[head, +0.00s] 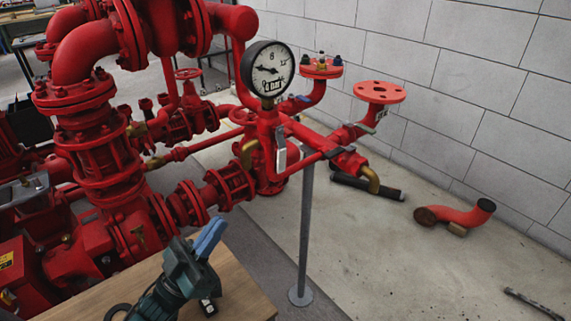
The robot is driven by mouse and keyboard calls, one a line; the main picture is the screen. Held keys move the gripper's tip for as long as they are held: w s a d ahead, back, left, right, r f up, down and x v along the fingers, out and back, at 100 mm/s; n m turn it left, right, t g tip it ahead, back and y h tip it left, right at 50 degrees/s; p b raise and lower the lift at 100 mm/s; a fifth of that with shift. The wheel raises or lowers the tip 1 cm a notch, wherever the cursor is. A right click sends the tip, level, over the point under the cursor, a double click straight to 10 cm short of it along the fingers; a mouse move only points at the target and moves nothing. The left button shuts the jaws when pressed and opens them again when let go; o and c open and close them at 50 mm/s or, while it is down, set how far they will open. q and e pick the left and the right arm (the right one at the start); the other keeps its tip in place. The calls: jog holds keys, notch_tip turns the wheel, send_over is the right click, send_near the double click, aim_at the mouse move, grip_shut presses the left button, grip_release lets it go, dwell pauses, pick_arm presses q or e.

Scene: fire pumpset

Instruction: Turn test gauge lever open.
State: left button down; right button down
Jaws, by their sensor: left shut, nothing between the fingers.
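The round pressure gauge (268,68), with a white dial and black rim, stands upright on the red pipework near the middle of the head view. Below it, a flat grey lever (281,150) hangs roughly upright against the red pipe. I cannot tell for certain which one is the test gauge lever. My left gripper (216,228), with blue fingers, is shut and empty. In the picture it is low and left of the gauge, apart from the levers. My right gripper is not in view.
A grey post (305,230) supports the pipework. Red pump pipes (100,150) fill the left. A loose red elbow (458,217) lies on the open concrete floor at right.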

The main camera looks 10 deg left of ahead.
aim_at(278, 157)
pick_arm(q)
jog(key=x, duration=0.4)
jog(key=f+x, duration=0.1)
jog(key=x, duration=0.3)
jog(key=w+x, duration=0.1)
jog(key=x, duration=0.3)
jog(key=shift+d+f, duration=0.1)
jog(key=shift+d, duration=0.35)
jog(key=shift+w+d, duration=0.35)
jog(key=shift+w, duration=0.1)
